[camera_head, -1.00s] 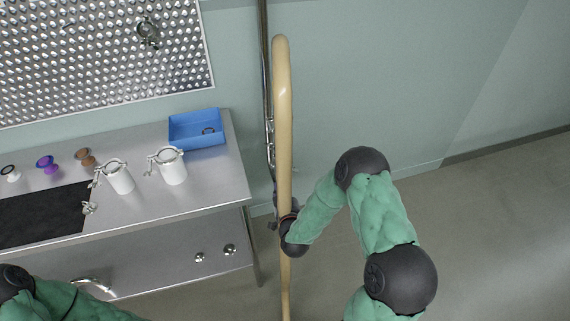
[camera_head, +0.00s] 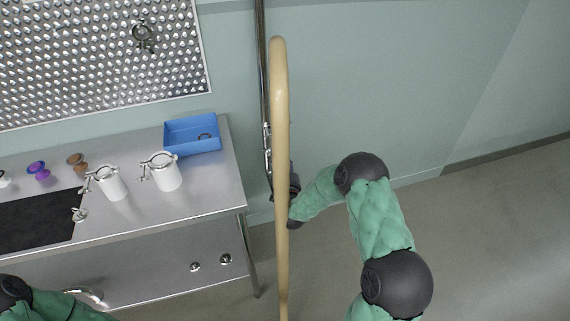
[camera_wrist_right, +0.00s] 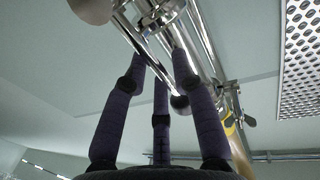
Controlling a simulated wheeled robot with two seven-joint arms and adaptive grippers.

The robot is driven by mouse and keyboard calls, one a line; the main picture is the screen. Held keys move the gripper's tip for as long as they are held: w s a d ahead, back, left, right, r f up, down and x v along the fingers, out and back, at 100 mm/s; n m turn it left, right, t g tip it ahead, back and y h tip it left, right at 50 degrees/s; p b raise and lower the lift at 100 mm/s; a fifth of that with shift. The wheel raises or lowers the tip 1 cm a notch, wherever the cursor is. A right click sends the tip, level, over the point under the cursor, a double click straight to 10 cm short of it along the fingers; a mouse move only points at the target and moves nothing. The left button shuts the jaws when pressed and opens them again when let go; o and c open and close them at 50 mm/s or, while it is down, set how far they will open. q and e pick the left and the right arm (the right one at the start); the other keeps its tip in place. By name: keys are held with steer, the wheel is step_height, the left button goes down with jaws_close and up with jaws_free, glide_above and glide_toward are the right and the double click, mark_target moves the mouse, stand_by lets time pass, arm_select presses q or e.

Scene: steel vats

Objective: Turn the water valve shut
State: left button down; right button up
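In the head view a steel pipe (camera_head: 266,140) with fittings runs down the wall, partly behind a beige hose. My right gripper (camera_head: 293,190) is beside the pipe's lower part, partly hidden by the hose. In the right wrist view a steel lever with a dark knob end (camera_wrist_right: 180,101) is on the pipe (camera_wrist_right: 205,45). My right gripper's purple fingers (camera_wrist_right: 160,62) are spread around the lever, with gaps visible between fingers and bar. Firm contact cannot be told. My left gripper is outside the view; only part of its arm shows at bottom left.
The beige hose (camera_head: 281,120) hangs in front of the pipe. A steel table (camera_head: 215,185) stands to the left with a blue tray (camera_head: 192,148), two white canisters (camera_head: 166,172) and small coloured pieces. The floor at right (camera_head: 490,240) is clear.

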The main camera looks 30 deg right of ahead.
steer(key=shift+w+d, duration=0.1)
steer(key=shift+w, duration=0.1)
jaws_close()
steer(key=shift+d, duration=0.1)
